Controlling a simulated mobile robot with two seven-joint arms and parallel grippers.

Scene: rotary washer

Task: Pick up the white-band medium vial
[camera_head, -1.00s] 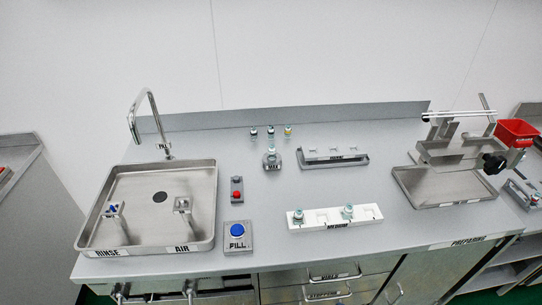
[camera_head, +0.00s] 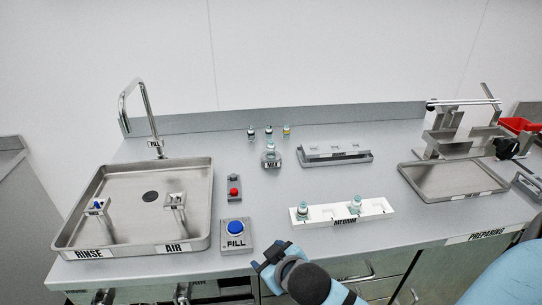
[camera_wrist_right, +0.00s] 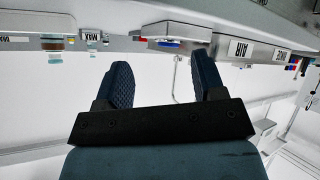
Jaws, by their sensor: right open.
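The white rack labelled MEDIUM (camera_head: 378,207) lies near the front of the counter. A left vial (camera_head: 303,209) and a right vial (camera_head: 355,204) stand upright in it, both with teal-looking tops; I cannot make out which one has a white band. My right gripper (camera_head: 268,257) is at the counter's front edge, left of the rack and apart from both vials. In the right wrist view its two dark fingers (camera_wrist_right: 166,64) are spread with nothing between them. My left gripper is not in view.
The FILL button (camera_head: 236,228) is just beyond my right gripper. A steel sink tray (camera_head: 185,240) is at the left. A vial on a MAX stand (camera_head: 271,160), several small vials (camera_head: 268,131) and another rack (camera_head: 335,158) stand farther back. A steel stand with tray (camera_head: 455,185) is at the right.

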